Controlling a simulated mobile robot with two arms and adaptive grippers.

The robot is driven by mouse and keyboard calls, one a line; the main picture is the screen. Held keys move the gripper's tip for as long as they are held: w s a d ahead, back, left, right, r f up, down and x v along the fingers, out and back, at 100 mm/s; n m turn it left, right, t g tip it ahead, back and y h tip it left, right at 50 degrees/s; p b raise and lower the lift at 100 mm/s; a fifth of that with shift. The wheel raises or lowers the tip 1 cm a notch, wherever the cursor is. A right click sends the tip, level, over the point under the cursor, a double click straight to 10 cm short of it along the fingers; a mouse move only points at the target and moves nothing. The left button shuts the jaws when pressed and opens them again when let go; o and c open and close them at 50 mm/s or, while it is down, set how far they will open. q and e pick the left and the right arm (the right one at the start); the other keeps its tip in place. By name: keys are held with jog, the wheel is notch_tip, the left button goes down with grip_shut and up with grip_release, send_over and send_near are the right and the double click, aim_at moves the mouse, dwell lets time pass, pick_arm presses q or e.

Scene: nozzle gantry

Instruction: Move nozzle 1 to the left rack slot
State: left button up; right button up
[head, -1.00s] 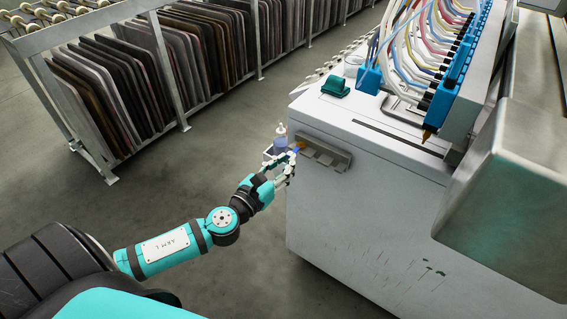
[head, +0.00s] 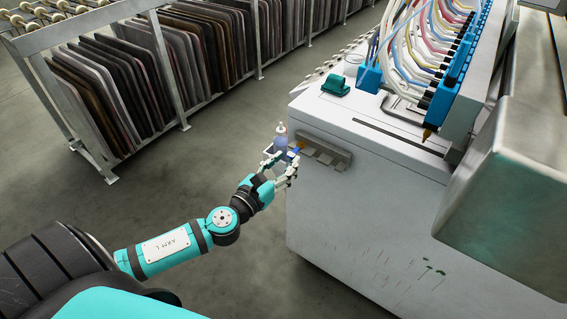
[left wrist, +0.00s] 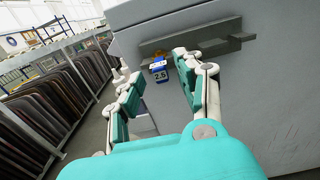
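A small blue nozzle block (head: 294,151) with a brass-coloured part sits at the left end of the grey rack (head: 335,158) on the white cabinet's side. In the left wrist view the blue block (left wrist: 159,71) reads "2.5" and sits against the rack (left wrist: 215,38); I see no "1" on it. My left gripper (head: 281,164) is beside it. In the left wrist view its fingers (left wrist: 155,88) are spread to either side of the block, with gaps visible. Another brass tip (head: 428,134) hangs under the blue gantry head (head: 446,98). My right gripper is out of view.
A clear bottle (head: 281,136) stands in a small holder by the cabinet corner, close behind my left gripper. A green block (head: 335,85) lies on the cabinet top (head: 325,110). A rack of dark panels (head: 160,70) stands at the back left. The floor between is clear.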

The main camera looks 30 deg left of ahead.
pick_arm(q)
jog(key=shift+s+f, duration=0.1)
jog(key=s, duration=0.7)
jog(key=shift+s+a, duration=0.3)
jog(key=shift+s, duration=0.1)
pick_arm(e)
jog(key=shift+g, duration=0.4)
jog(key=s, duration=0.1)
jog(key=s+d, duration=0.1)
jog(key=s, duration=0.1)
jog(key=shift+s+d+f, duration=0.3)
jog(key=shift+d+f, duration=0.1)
